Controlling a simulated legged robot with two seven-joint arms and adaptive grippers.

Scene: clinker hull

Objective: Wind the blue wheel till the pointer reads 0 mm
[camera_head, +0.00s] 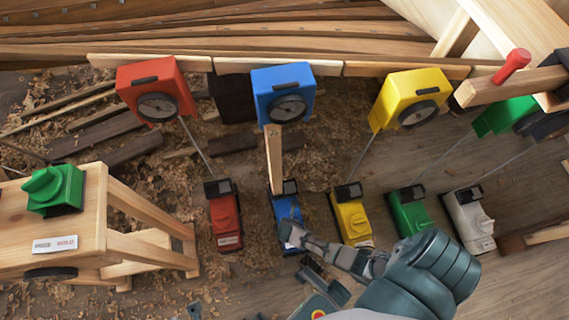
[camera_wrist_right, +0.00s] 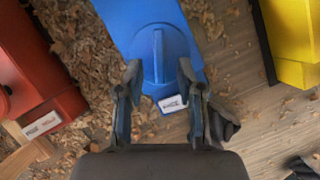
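The blue winch unit (camera_head: 285,207) stands on the floor below the blue gauge box (camera_head: 283,92). The gauge's round dial (camera_head: 288,108) is too small for me to read its pointer. In the right wrist view the blue wheel (camera_wrist_right: 158,55) is a disc with a raised bar running roughly lengthwise. A white label (camera_wrist_right: 172,103) lies below it. My right gripper (camera_wrist_right: 160,82) is open, with its fingers either side of the wheel's lower part. I cannot tell whether they touch it. A small dark tip (camera_head: 193,310) at the head view's bottom edge may be my left gripper.
A red winch (camera_head: 224,217) stands left of the blue one and a yellow winch (camera_head: 351,215) right of it. Green (camera_head: 410,212) and white (camera_head: 468,220) winches stand farther right. A wooden bench (camera_head: 95,215) with a green knob unit (camera_head: 55,188) is at left. Shavings litter the floor.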

